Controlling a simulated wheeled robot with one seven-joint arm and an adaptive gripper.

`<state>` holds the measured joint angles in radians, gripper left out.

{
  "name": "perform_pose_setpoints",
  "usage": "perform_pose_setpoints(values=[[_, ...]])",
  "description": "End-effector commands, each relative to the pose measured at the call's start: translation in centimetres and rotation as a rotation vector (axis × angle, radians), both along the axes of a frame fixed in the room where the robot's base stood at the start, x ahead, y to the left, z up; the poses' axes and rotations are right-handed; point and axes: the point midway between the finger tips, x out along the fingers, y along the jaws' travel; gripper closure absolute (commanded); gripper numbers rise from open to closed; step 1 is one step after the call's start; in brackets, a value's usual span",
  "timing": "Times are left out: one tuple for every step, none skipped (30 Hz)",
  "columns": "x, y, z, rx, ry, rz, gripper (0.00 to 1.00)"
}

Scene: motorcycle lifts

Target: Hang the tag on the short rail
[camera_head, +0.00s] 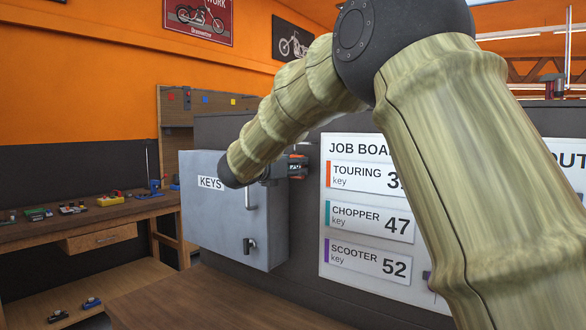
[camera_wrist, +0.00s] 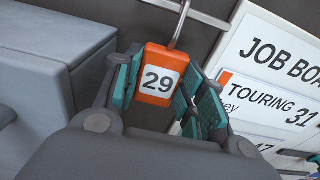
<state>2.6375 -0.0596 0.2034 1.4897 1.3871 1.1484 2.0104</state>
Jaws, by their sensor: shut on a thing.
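An orange tag (camera_wrist: 165,58) with a white label reading 29 sits between the teal-padded fingers of my gripper (camera_wrist: 163,88), which is shut on it. A thin metal hook (camera_wrist: 182,22) rises from the tag's top and leaves the top of the wrist view. A silver rail (camera_wrist: 205,13) crosses the dark wall beside the hook; I cannot tell whether they touch or whether this is the short rail. In the head view my gripper (camera_head: 276,171) is small, between the key cabinet and the job board, with the orange tag (camera_head: 297,167) at its end.
The grey KEYS cabinet (camera_head: 222,222) stands close left of my gripper, and its side fills the left of the wrist view (camera_wrist: 55,60). The job board (camera_head: 335,262) lists touring, chopper and scooter keys. A workbench (camera_head: 90,227) with small parts stands far left.

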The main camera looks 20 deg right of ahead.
Motion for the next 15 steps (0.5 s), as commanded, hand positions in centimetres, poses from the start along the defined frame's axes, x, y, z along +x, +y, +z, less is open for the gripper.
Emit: perform_pose_setpoints(values=[[0.0,0.0,-0.07,0.0,0.0,0.0,0.89],[0.0,0.0,-0.08,0.0,0.0,0.0,0.89],[-0.01,0.01,-0.07,0.0,0.0,0.0,0.89],[-0.01,0.01,-0.06,0.0,0.0,0.0,0.89],[-0.01,0.01,-0.06,0.0,0.0,0.0,0.89],[-0.01,0.01,-0.05,0.0,0.0,0.0,0.89],[-0.01,0.01,-0.04,0.0,0.0,0.0,0.89],[-0.01,0.01,-0.04,0.0,0.0,0.0,0.89],[-0.01,0.01,-0.04,0.0,0.0,0.0,0.89],[-0.01,0.01,-0.04,0.0,0.0,0.0,0.89],[-0.01,0.01,-0.04,0.0,0.0,0.0,0.89],[-0.01,0.01,-0.05,0.0,0.0,0.0,0.56],[-0.01,0.01,-0.04,0.0,0.0,0.0,0.51],[-0.01,0.01,-0.05,0.0,0.0,0.0,0.45],[-0.01,0.01,-0.05,0.0,0.0,0.0,0.38]])
